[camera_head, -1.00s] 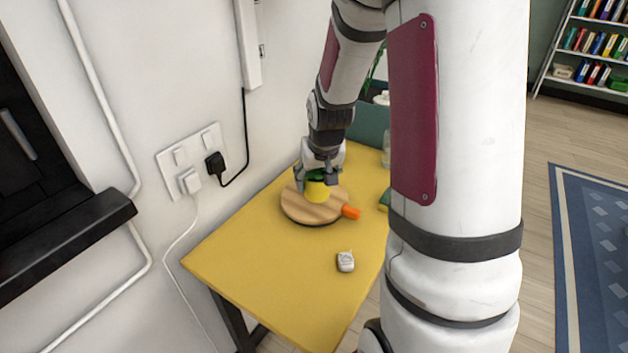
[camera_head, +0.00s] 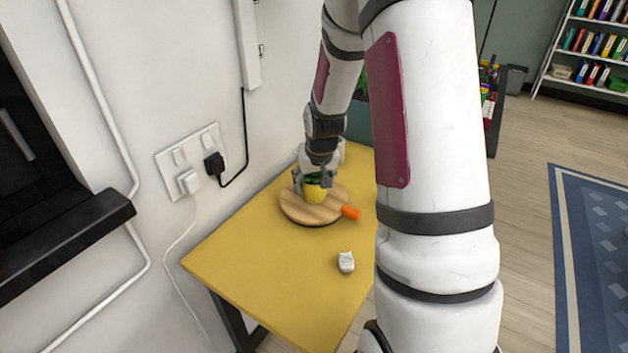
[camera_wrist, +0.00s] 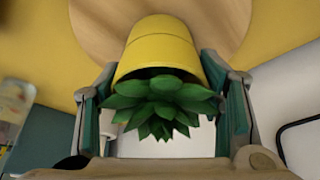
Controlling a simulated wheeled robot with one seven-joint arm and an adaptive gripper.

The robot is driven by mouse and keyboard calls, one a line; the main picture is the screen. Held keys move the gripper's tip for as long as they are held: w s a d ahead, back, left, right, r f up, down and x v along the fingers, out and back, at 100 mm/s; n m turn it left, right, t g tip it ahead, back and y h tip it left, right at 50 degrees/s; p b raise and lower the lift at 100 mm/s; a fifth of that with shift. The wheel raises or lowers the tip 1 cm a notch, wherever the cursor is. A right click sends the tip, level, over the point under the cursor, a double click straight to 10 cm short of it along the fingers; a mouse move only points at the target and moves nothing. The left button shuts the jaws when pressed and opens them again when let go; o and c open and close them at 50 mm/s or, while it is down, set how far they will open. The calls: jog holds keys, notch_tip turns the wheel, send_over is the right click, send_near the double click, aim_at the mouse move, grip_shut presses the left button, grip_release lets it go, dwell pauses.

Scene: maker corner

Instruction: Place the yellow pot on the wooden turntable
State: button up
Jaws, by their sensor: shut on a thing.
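The yellow pot (camera_head: 314,193) holds a green succulent, which shows large in the wrist view (camera_wrist: 160,104). My gripper (camera_head: 314,181) is shut on the pot from above, with one finger on each side of it in the wrist view (camera_wrist: 166,95). The round wooden turntable (camera_head: 301,213) lies on the yellow table, with an orange handle-like piece (camera_head: 350,212) at its right edge. The pot is over the turntable; I cannot tell whether its base touches the wood.
A white wall with sockets (camera_head: 190,160) and cables borders the table's left side. A bookshelf (camera_head: 595,50) stands far off.

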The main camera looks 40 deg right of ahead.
jog(key=o, duration=1.4)
jog(key=shift+f, duration=0.1)
jog(key=shift+r, duration=0.4)
jog(key=p+v, duration=0.2)
jog(key=v, duration=1)
jog(key=s+a+r+n+y, duration=0.1)
jog(key=s+a+r+n, duration=0.1)
jog(key=s+a+r, duration=0.8)
jog(key=s+a+n, duration=0.1)
jog(key=s+a, duration=0.2)
jog(key=s, duration=0.2)
jog(key=s+a+n, duration=0.1)
jog(key=s+a, duration=0.2)
jog(key=s, duration=0.2)
jog(key=s+a+n+g+y, duration=0.1)
jog(key=s+a, duration=0.2)
jog(key=s, duration=0.1)
jog(key=shift+s+a, duration=0.3)
jog(key=shift+s, duration=0.1)
